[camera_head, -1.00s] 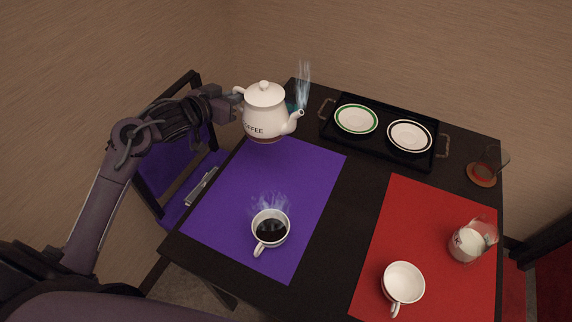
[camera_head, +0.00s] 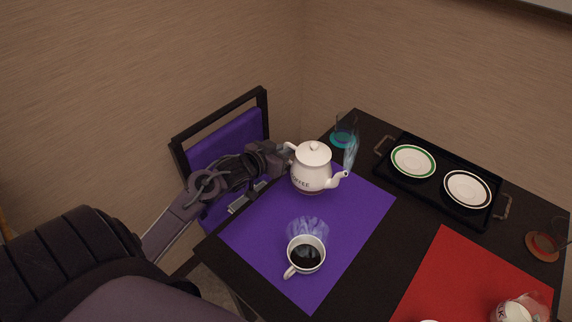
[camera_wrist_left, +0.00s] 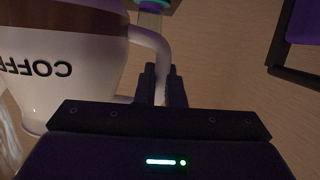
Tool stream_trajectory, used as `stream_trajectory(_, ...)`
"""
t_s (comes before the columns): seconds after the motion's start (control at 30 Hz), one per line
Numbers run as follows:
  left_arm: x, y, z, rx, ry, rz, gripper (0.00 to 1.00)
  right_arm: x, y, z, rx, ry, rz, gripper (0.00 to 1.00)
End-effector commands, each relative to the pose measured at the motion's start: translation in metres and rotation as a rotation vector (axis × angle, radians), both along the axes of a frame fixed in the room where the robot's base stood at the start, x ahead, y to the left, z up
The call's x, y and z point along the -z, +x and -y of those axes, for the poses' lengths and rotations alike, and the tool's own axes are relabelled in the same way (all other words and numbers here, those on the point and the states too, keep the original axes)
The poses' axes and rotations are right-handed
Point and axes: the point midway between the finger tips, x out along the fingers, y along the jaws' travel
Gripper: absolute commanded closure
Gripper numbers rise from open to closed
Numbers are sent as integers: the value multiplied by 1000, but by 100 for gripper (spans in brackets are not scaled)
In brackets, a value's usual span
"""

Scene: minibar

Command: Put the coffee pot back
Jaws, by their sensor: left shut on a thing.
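The white coffee pot (camera_head: 314,172), marked COFFEE, is upright with its lid on and steam near its spout. It is over the far left part of the purple mat (camera_head: 350,215); I cannot tell whether its base touches. My left gripper (camera_head: 285,152) is shut on the pot's handle, from the pot's left. In the left wrist view the pot (camera_wrist_left: 60,75) fills the left side, and its handle (camera_wrist_left: 162,52) runs to the fingers (camera_wrist_left: 160,85). My right gripper is not in view.
A steaming coffee cup (camera_head: 306,254) stands on the purple mat, nearer me. A glass on a teal coaster (camera_head: 343,140) is behind the pot. A black tray (camera_head: 440,201) holds two plates. A red mat (camera_head: 455,275) is at right, and a purple chair (camera_head: 228,140) at left.

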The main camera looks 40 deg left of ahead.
Motion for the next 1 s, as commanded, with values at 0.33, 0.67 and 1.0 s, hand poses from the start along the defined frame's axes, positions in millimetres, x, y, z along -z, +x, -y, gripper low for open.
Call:
stream_trajectory(0.33, 30, 1, 0, -2, -2, 8, 100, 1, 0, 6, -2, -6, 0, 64)
stream_trajectory(0.67, 54, 2, 0, -1, -2, 10, 100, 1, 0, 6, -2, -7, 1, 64)
stream_trajectory(1.0, 59, 0, 0, 0, 1, 2, 85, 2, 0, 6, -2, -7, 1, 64)
